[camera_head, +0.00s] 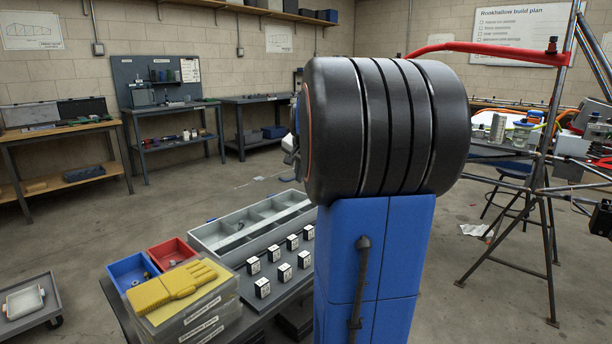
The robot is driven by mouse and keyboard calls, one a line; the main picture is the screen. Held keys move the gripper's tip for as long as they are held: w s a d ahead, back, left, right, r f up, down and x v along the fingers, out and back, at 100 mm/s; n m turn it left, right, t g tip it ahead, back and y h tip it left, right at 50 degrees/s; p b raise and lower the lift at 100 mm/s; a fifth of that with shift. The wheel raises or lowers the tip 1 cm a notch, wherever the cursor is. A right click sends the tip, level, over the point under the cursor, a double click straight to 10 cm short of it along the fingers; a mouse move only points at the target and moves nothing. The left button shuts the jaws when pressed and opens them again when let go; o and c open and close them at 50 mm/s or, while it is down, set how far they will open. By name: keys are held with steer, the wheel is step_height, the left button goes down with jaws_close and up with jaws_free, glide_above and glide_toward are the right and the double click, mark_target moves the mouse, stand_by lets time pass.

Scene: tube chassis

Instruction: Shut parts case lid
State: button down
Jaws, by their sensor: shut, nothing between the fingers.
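A long grey case with open compartments (222,246) lies on the low table, and a few small dark items lie in it. I see no lid standing on the part that shows. Its right end is hidden behind the large black tyre (395,130) and the blue cabinet (335,240). Clear plastic boxes with labels (205,325) are stacked at the table's front, with a yellow glove (175,287) on top. I cannot make out my gripper. Some grey parts (289,143) peek out at the tyre's left edge, too little to tell what they are.
Several small black-and-white blocks (262,287) stand on the table right of the boxes. A red bin (172,252) and a blue bin (131,269) stand at its left. A tube frame (548,180) stands at the right. The floor between the table and back benches is mostly clear.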

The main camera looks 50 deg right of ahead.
steer(key=shift+w, duration=0.35)
